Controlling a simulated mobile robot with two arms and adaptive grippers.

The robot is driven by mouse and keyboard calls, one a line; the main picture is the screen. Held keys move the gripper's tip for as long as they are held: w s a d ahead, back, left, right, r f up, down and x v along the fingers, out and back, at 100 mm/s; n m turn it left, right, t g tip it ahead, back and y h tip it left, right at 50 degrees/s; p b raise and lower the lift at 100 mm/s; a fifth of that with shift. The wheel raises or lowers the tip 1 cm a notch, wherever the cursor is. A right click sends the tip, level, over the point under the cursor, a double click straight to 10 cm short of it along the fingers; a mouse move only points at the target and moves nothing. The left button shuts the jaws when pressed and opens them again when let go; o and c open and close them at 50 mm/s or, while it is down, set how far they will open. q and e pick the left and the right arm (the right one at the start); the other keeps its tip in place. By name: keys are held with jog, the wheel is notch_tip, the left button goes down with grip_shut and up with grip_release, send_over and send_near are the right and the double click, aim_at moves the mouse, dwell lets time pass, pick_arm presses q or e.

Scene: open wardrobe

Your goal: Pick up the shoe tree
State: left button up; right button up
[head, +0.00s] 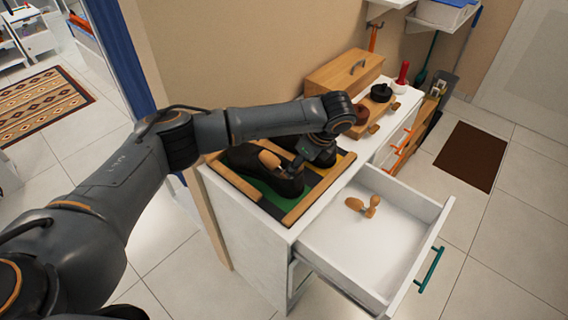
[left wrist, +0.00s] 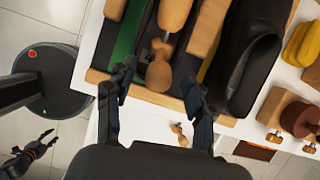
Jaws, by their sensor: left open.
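A wooden shoe tree (head: 363,206) lies in the open white drawer (head: 330,248); it shows small in the left wrist view (left wrist: 180,134). A second wooden shoe tree (left wrist: 159,68) shows between my left fingers, over the shoe tray; its rounded end shows in the head view (head: 269,160) at a dark shoe (head: 240,158). My left gripper (left wrist: 157,88) is open, its fingers on either side of that rounded end with gaps. Another black shoe (left wrist: 250,60) is beside the right finger. My right gripper (left wrist: 32,150) is small at lower left in the wrist view; its jaws are unclear.
The tray's wooden rim (head: 318,192) borders the shoes closely. A wooden box (head: 343,72), a red-handled brush (head: 402,74) and shoe-care items stand behind on the cabinet. The open drawer juts out at front right. A brown mat (head: 465,155) lies on the tiled floor.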

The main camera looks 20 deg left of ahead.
pick_arm(q)
jog(key=shift+x, duration=1)
jog(key=shift+s, duration=0.1)
jog(key=shift+s+r, duration=0.1)
jog(key=shift+s, duration=0.1)
jog(key=c, duration=1)
jog(key=shift+c, duration=0.2)
grip_shut()
